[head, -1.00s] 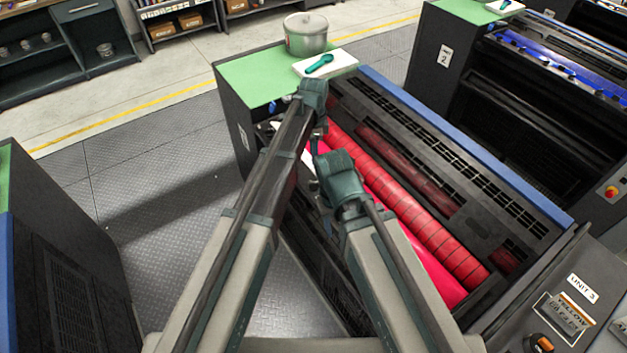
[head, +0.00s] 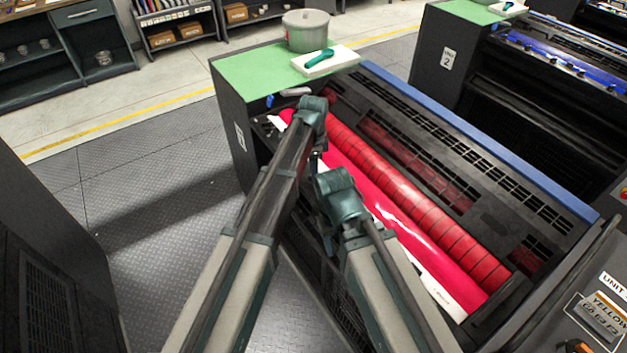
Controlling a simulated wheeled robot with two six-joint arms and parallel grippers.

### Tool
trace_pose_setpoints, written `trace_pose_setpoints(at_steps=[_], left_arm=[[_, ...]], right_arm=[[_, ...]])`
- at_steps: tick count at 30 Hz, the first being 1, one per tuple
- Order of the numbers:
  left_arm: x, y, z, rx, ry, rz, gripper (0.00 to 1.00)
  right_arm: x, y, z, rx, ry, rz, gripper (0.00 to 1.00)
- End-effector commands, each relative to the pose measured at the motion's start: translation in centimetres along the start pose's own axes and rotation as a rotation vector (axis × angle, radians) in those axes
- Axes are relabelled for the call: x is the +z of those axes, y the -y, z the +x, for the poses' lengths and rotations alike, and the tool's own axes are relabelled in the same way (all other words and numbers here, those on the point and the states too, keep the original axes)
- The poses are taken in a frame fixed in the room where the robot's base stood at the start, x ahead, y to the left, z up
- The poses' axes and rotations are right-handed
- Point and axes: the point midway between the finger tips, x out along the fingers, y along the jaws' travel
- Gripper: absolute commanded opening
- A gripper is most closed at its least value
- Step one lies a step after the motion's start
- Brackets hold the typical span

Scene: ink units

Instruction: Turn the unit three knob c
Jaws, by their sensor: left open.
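Unit three (head: 480,170) is the dark press unit in front of me, with red rollers (head: 400,185) under its open top. At the bottom right is its control panel, with a label reading UNIT (head: 613,284) cut by the frame edge. A dark knob (head: 576,347) with a little orange shows at the bottom edge, mostly cut off; I cannot tell which letter it bears. My left gripper (head: 317,150) is over the near left end of the rollers, largely hidden behind its wrist, open and away from that knob. My right gripper is hidden behind its forearm and wrist.
A green top (head: 245,75) at the unit's far left end bears a grey pot (head: 306,32) and a white pad (head: 325,61) with a teal tool (head: 319,58). Unit two (head: 470,90) stands behind to the right. The floor at left (head: 150,210) is clear.

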Motion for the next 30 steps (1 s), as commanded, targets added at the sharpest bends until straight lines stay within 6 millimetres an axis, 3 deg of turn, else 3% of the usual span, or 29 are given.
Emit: trace_pose_setpoints(at_steps=[3, 12, 20, 30], left_arm=[[0.00, 0.00, 1.15, 0.000, 0.000, 0.000, 0.44], [-0.01, 0.00, 1.09, 0.000, 0.000, 0.000, 0.44], [-0.01, 0.00, 1.09, 0.000, 0.000, 0.000, 0.00], [0.00, 0.00, 1.10, 0.000, 0.000, -0.003, 0.00]], right_arm=[[-0.07, 0.11, 1.14, 0.000, 0.000, 0.000, 0.50], [-0.06, 0.11, 1.08, 0.000, 0.000, 0.001, 0.50], [-0.06, 0.11, 1.09, 0.000, 0.000, 0.001, 0.50], [-0.06, 0.11, 1.09, 0.000, 0.000, 0.001, 0.50]])
